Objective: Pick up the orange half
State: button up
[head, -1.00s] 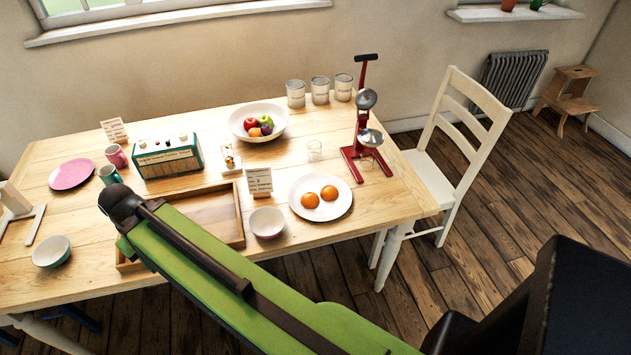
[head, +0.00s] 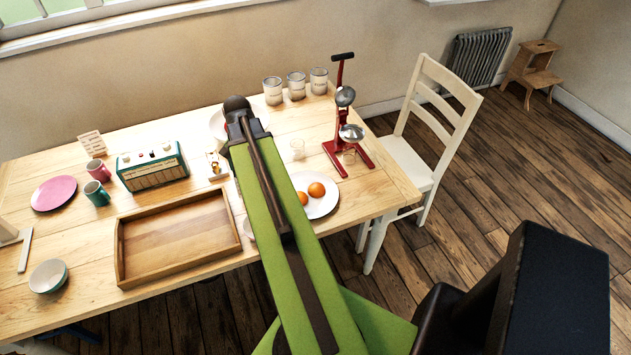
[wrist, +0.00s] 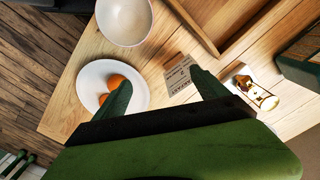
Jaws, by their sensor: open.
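Two orange halves lie close together on a white plate (head: 322,208), seen in the head view. One orange half (head: 316,190) shows whole; the other orange half (head: 302,198) sits at the edge of my green arm. In the wrist view the plate (wrist: 88,78) is at left, with one orange half (wrist: 117,81) and another (wrist: 102,99) partly behind my left finger. My gripper (wrist: 160,80) is open and empty, its fingers above the table around a small printed card (wrist: 181,80), to the right of the plate. My gripper is not clearly seen in the head view.
A wooden tray (head: 175,240), a radio (head: 152,167) and a small figure (wrist: 254,92) stand nearby. A white bowl (wrist: 124,20) is beside the plate.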

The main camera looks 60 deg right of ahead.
aim_at(317, 185)
jog(key=s+d+r+m+p, duration=0.35)
jog(key=s+d+m, duration=0.45)
jog(key=s+d, duration=0.7)
jog(key=f+b, duration=0.5)
jog(key=b, duration=0.1)
jog(key=f+b, duration=1.2)
jog(key=shift+w+d+f+b, duration=0.15)
jog(key=shift+w+d+b, duration=0.2)
jog(key=shift+d+b, duration=0.05)
jog(key=shift+r, duration=0.2)
jog(key=c, duration=0.9)
jog(key=shift+r+p, duration=0.15)
jog(key=shift+p, duration=0.2)
jog(key=shift+r+p, duration=0.3)
notch_tip(317, 185, up, 4)
jog(key=p, duration=0.4)
jog(key=s+d+r+p, duration=0.2)
jog(key=s, duration=0.1)
jog(key=s+d+r+p, duration=0.2)
jog(key=s, duration=0.1)
jog(key=s+d+r+p, duration=0.1)
jog(key=s+r+p, duration=0.1)
jog(key=s, duration=0.2)
jog(key=shift+s+d, duration=0.1)
jog(key=shift+d, duration=0.3)
